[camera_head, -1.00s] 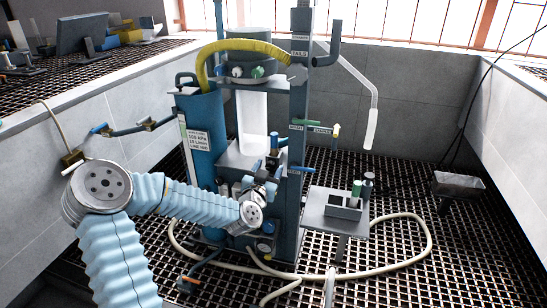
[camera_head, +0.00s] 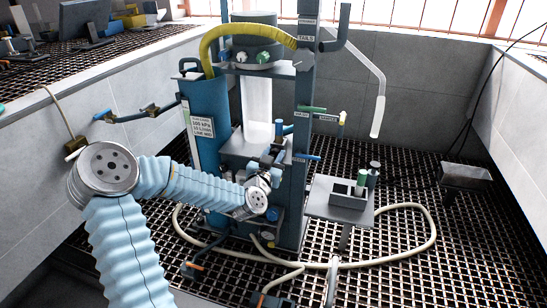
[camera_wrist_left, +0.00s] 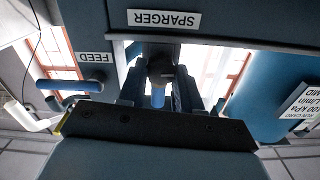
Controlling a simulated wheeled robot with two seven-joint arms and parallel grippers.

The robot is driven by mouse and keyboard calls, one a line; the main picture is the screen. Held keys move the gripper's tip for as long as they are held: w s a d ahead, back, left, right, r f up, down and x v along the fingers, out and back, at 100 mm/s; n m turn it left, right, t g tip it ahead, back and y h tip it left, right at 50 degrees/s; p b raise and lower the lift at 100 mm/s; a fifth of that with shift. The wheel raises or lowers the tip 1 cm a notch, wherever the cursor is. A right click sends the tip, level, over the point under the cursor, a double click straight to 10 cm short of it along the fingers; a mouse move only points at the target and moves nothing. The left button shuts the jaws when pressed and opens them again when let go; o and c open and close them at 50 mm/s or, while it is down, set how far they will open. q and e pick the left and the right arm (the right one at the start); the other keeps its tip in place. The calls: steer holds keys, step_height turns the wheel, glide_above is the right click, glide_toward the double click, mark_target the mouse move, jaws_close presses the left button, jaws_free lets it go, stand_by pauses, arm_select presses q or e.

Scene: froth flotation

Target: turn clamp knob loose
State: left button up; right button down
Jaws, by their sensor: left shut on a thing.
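The flotation rig (camera_head: 297,180) stands upright in the middle of the head view. My left arm comes in from the left, and its gripper (camera_head: 276,158) is at the front of the rig, below the clear column. In the left wrist view, my left gripper (camera_wrist_left: 158,92) has its dark fingers on either side of a small blue knob (camera_wrist_left: 157,98), which seems to be the clamp knob. A dark fitting (camera_wrist_left: 160,68) sits behind the knob. The gripper is shut on the knob. In the head view the wrist and fingers largely hide the knob. My right gripper is not in view.
A blue tank (camera_head: 205,150) stands close left of the gripper. A small stand (camera_head: 337,200) with a tray is to the right. Pale hoses (camera_head: 425,235) lie on the grated floor. In the wrist view, a SPARGER label (camera_wrist_left: 164,19) reads upside down.

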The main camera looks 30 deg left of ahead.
arm_select(q)
steer(key=shift+f+n+b, duration=0.15)
steer(key=shift+n+b, duration=6.85)
steer(key=shift+b, duration=2.9)
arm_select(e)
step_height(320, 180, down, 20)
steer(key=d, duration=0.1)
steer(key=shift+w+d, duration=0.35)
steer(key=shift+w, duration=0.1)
arm_select(q)
steer(key=o, duration=1)
steer(key=shift+o, duration=0.2)
steer(key=shift+a, duration=0.1)
steer(key=shift+a+f, duration=0.1)
steer(key=shift+s, duration=0.15)
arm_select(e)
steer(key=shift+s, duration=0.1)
